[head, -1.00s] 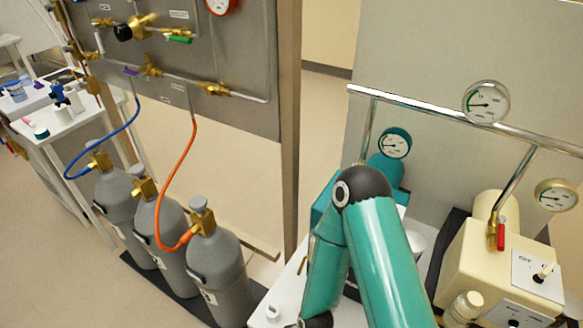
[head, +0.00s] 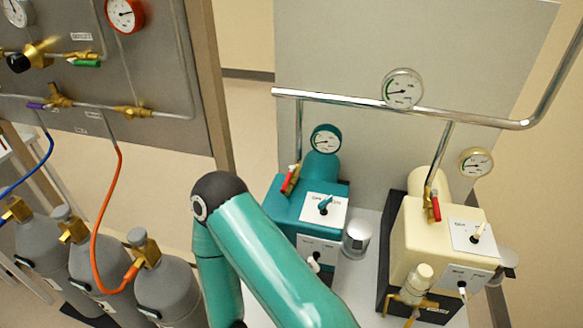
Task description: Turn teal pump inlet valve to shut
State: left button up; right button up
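The teal pump (head: 285,207) stands on a white bench in the middle of the head view. An inlet valve with a red handle (head: 290,180) sits at its upper left, by the pipe coming down from the chrome manifold. The handle is tilted, leaning to the right at its top. A teal-rimmed gauge (head: 325,138) is above the pump. A teal toggle (head: 325,204) is on its white switch plate. My teal arm crosses in front of the pump's lower left. Neither gripper is in view.
A cream pump (head: 408,232) with its own red-handled valve (head: 435,207) stands to the right. A metal cup (head: 356,240) sits between the pumps. The chrome manifold pipe (head: 340,100) runs above. Grey cylinders (head: 168,280) with an orange hose (head: 97,225) stand at left.

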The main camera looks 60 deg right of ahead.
aim_at(292, 168)
jog(key=k, duration=0.95)
jog(key=z, duration=0.3)
jog(key=i, duration=0.55)
jog(key=z, duration=0.15)
